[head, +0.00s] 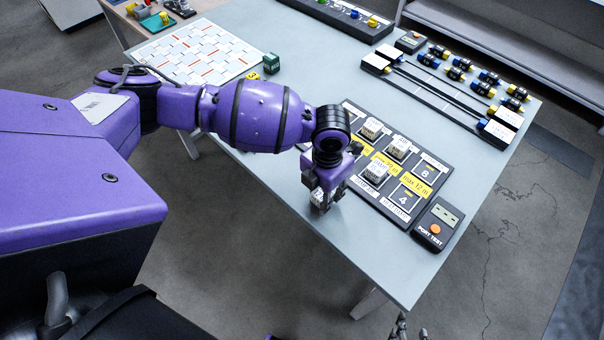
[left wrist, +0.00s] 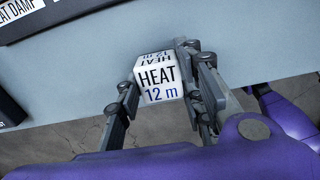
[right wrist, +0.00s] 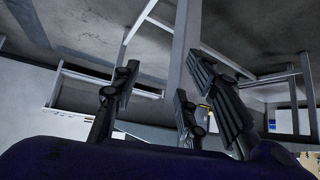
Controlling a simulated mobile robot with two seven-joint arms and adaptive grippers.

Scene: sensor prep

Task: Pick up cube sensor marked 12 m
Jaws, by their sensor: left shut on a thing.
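The white cube sensor (left wrist: 158,78) reads "HEAT 12 m" in the left wrist view. My left gripper (left wrist: 160,92) is shut on it, with a finger on each side. In the head view the left gripper (head: 325,192) points down near the table's front edge, and the cube (head: 318,198) shows partly between its fingers. Any gap between cube and table is hard to judge. My right gripper (head: 405,328) shows only by its fingertips at the bottom of the head view. In the right wrist view it (right wrist: 155,95) is open and empty.
Right of the left gripper lies a dark board (head: 395,208) with yellow labels, several white cubes and bare squares marked 8 and 4. A port tester (head: 437,226) stands beside it. Behind are a rack (head: 440,103) and a patterned sheet (head: 205,52).

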